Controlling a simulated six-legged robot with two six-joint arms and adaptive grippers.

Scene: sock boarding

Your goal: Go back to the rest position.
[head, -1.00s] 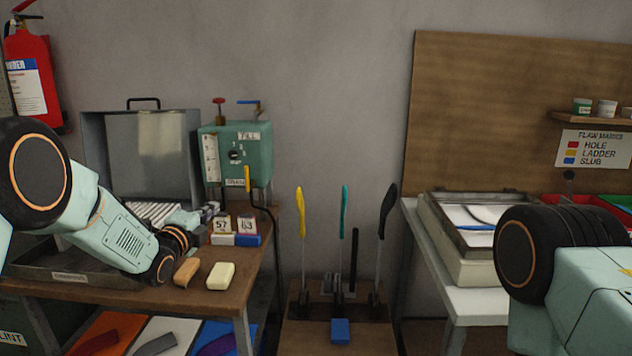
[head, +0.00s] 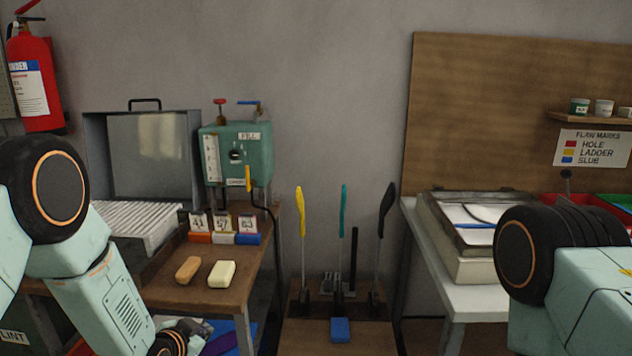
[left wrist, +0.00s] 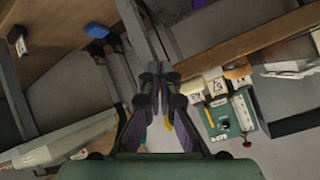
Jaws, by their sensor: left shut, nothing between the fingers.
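My left arm comes in from the left in the head view, bent downward. Its gripper (head: 190,335) is low at the bottom edge, in front of the left bench, and partly cut off by the frame. In the left wrist view the fingers of the left gripper (left wrist: 152,88) are together with nothing between them. A dark wheel-like joint and pale green link of my right arm show at the right of the head view. My right gripper is out of view.
The wooden left bench (head: 213,297) bears two soap-like blocks, tan (head: 188,270) and cream (head: 221,274), numbered blocks (head: 223,229), a ribbed open case (head: 140,218) and a green tank (head: 237,158). A white table (head: 470,299) is at right.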

